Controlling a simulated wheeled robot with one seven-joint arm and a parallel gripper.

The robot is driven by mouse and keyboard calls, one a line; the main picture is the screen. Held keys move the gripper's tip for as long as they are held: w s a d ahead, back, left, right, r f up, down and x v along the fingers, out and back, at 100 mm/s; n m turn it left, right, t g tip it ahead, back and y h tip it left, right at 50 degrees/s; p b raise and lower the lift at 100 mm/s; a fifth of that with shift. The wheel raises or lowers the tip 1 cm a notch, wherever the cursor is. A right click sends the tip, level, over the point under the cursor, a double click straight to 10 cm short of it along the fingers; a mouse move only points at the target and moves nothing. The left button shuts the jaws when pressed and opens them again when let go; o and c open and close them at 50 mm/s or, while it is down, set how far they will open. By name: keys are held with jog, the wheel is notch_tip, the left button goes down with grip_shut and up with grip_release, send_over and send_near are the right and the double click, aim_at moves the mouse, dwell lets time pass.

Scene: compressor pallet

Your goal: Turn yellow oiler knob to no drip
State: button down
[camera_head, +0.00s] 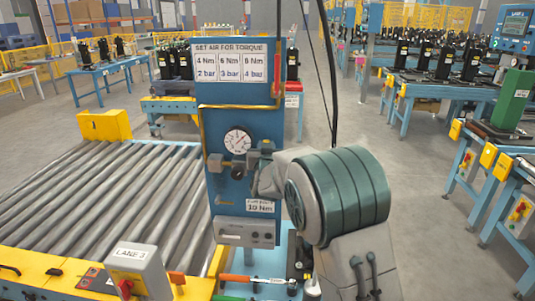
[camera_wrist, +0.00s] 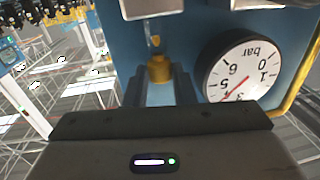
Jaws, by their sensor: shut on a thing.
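The yellow oiler knob (camera_wrist: 159,68) shows in the wrist view on the blue panel, beside the gauge. My gripper (camera_wrist: 160,80) has one finger on each side of it and is shut on it. A small yellow tip and a clear part show just above the knob in that picture. In the head view my gripper (camera_head: 262,152) is at the right side of the blue panel (camera_head: 215,120), and it hides the knob. I cannot make out any drip.
A round pressure gauge (camera_head: 237,140) is close to the left of my gripper; it also shows in the wrist view (camera_wrist: 240,68). A torque chart (camera_head: 239,62) tops the panel. A roller conveyor (camera_head: 90,190) lies left, a Lane 3 box (camera_head: 137,268) in front.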

jog(key=m+h+p, duration=0.1)
jog(key=h+p, duration=0.1)
jog(key=m+h+p, duration=0.1)
jog(key=m+h, duration=0.1)
jog(key=a+m+h+p, duration=0.1)
jog(key=h+p, duration=0.1)
jog(key=shift+r+m+g+h+p, duration=0.15)
jog(key=shift+m+g+h+p, duration=0.15)
jog(key=shift+g+h+p, duration=0.1)
jog(key=shift+m+h, duration=0.3)
jog(key=shift+h, duration=0.2)
jog(key=c, duration=1.3)
grip_release()
jog(key=shift+o, duration=0.5)
jog(key=shift+s+a, duration=0.1)
jog(key=shift+a, duration=0.1)
